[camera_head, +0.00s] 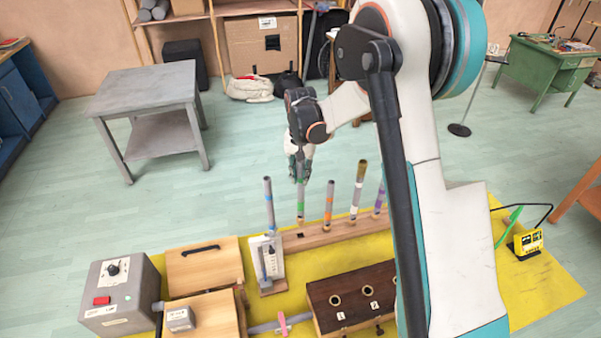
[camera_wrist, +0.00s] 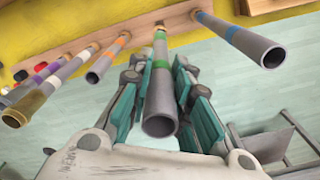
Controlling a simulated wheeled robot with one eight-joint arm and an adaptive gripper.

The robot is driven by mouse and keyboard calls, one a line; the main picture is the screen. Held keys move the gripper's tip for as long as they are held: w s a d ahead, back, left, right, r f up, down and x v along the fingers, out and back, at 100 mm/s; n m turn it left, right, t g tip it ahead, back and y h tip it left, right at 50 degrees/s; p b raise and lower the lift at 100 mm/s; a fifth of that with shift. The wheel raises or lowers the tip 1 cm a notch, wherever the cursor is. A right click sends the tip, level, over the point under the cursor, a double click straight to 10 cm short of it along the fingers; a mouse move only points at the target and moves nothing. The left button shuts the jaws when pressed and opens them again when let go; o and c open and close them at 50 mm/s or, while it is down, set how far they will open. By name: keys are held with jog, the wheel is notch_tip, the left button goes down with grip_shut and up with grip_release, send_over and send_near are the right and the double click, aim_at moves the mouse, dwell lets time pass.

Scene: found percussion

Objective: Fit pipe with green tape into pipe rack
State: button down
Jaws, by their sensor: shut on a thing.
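The grey pipe with green tape (camera_head: 300,206) stands upright in my gripper (camera_head: 299,172). In the wrist view the pipe (camera_wrist: 160,98) lies between the two teal-padded fingers (camera_wrist: 160,95), its open top toward the camera and its green band farther down. My gripper is shut on it. The pipe rack is a long wooden bar (camera_head: 343,229) on the yellow mat, and it also shows in the wrist view (camera_wrist: 140,32). The pipe's lower end is at the rack, between the blue-taped pipe (camera_head: 269,205) and the orange-taped pipe (camera_head: 329,205). I cannot tell whether it is seated.
Wooden boxes (camera_head: 204,267) and a grey control box (camera_head: 118,293) are nearer.

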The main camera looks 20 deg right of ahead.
aim_at(301, 188)
jog(key=shift+f+b, duration=1.1)
jog(key=shift+f, duration=1.5)
jog(key=shift+b, duration=0.7)
jog(key=shift+f+b, duration=0.7)
jog(key=shift+f, duration=0.05)
